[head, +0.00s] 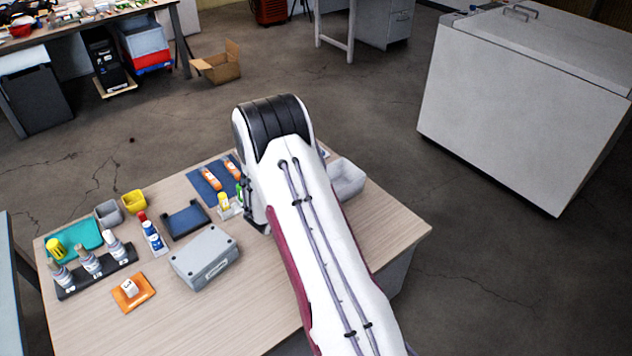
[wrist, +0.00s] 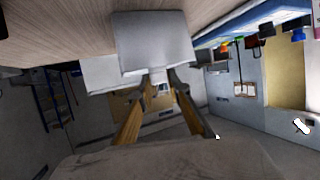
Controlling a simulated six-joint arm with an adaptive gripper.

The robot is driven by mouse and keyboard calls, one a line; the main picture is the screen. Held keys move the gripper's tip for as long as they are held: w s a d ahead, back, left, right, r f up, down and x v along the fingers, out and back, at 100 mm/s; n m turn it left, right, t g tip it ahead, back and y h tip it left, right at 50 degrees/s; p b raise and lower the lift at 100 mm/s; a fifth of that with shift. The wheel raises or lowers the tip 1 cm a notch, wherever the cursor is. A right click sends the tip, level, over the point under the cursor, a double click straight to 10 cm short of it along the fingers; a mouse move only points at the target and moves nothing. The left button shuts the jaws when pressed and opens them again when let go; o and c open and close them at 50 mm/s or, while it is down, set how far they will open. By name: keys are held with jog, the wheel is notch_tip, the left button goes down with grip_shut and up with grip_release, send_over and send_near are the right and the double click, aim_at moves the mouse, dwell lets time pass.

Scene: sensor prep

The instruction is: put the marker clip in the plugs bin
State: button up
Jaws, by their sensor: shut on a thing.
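My gripper (wrist: 160,88) shows in the wrist view, its two tan fingers closing in on a small pale thing between the tips. It is too small and blurred to make out in detail; I take it to be the marker clip. A light grey bin (wrist: 152,40) is just beyond the fingertips at the table's edge. In the head view a whitish bin (head: 347,179) stands right of my arm, partly hidden by it; it looks like the same bin. I cannot read a label on it. My fingertips are hidden behind my arm in the head view.
Left of my arm are a grey box (head: 205,257), a blue tray (head: 186,221), a blue mat (head: 213,178) with orange items, a grey bin (head: 108,212) and a yellow bin (head: 134,201). A bottle rack (head: 97,270) stands far left. The table's right front (head: 385,235) is clear.

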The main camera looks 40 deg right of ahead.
jog(key=shift+f, duration=0.6)
dwell(0.3)
jog(key=o, duration=0.8)
jog(key=shift+r, duration=0.15)
jog(key=shift+r, duration=0.5)
jog(key=v, duration=1.2)
